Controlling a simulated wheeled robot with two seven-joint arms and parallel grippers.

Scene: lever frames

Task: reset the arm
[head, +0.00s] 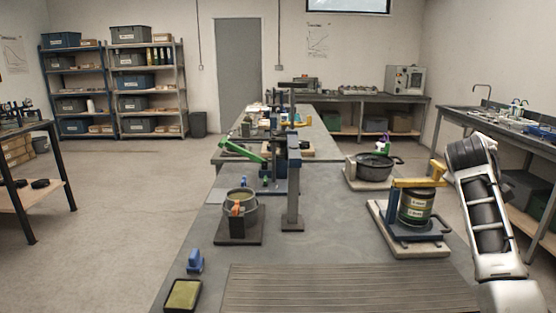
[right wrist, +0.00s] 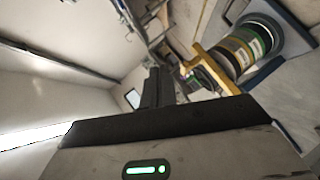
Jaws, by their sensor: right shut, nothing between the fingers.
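My right arm (head: 480,190) rises at the right edge of the head view, beside the yellow-armed lever frame. In the right wrist view its dark fingers (right wrist: 152,88) are together with nothing between them. The yellow lever arm (head: 415,183) lies roughly level over a dark labelled can (head: 415,207) on a blue frame; it also shows in the right wrist view (right wrist: 215,70), apart from the fingers. A green lever arm (head: 242,152) slopes up to the left from a blue frame (head: 280,180) farther back. My left gripper is out of view.
The grey bench (head: 330,230) has a ribbed mat (head: 345,288) in front. A pot on a dark stand (head: 238,228), a blue block (head: 195,261) and a green-topped tray (head: 182,295) stand left. A grey post (head: 292,190) rises mid-bench. A black pan (head: 375,167) sits behind the yellow arm.

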